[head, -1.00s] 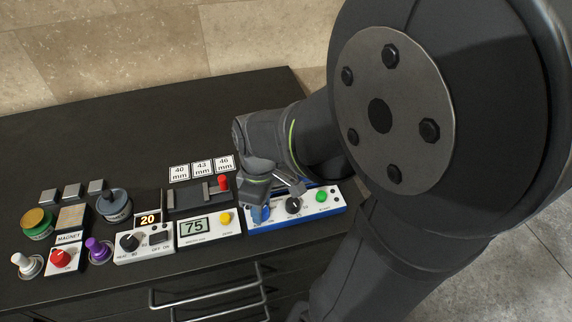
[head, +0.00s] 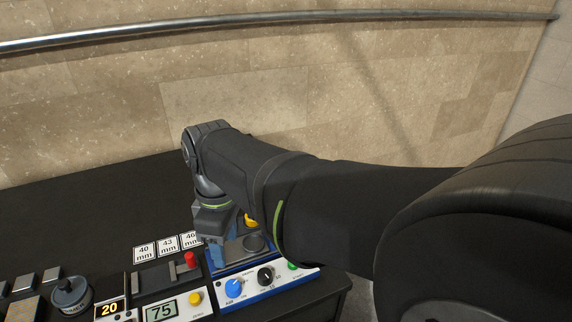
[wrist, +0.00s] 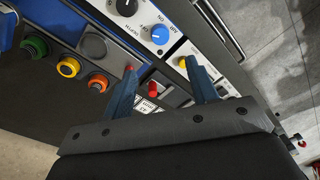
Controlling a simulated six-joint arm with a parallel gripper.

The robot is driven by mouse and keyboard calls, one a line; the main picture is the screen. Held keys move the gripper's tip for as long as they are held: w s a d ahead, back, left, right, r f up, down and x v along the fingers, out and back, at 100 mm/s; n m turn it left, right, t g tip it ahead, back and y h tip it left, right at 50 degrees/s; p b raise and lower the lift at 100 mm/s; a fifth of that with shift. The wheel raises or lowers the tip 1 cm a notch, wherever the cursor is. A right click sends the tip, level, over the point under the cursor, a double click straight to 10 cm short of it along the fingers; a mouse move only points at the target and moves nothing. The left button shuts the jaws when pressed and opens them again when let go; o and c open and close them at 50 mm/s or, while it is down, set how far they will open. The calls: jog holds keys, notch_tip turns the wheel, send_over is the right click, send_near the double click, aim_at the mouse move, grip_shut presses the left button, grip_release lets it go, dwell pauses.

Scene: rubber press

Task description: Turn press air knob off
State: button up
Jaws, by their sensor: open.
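The press air knob (head: 234,288) is a round blue dial at the left end of a white control panel (head: 275,289) on the blue press. The blue knob also shows in the wrist view (wrist: 160,34), beside printed AIR, OFF and ON labels. Its exact pointer setting is too small to tell. My gripper (head: 218,256) is behind the panel in the head view, above the press area, apart from the knob. In the wrist view, its two blue fingers (wrist: 159,66) are spread with nothing between them, and the knob lies beyond the tips.
A black knob (head: 265,277) and a green button (head: 292,265) share the panel. To its left are a 75 display (head: 161,312), a yellow button (head: 195,298) and a red knob (head: 190,259). Black table at back left is clear.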

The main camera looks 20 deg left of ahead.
notch_tip(320, 180, up, 5)
send_over(233, 284)
jog(key=w, duration=0.1)
jog(key=shift+a, duration=0.15)
jog(key=f, duration=1.1)
jog(key=s+f, duration=0.1)
jog(key=f, duration=0.5)
jog(key=shift+f, duration=0.25)
jog(key=shift+r, duration=0.1)
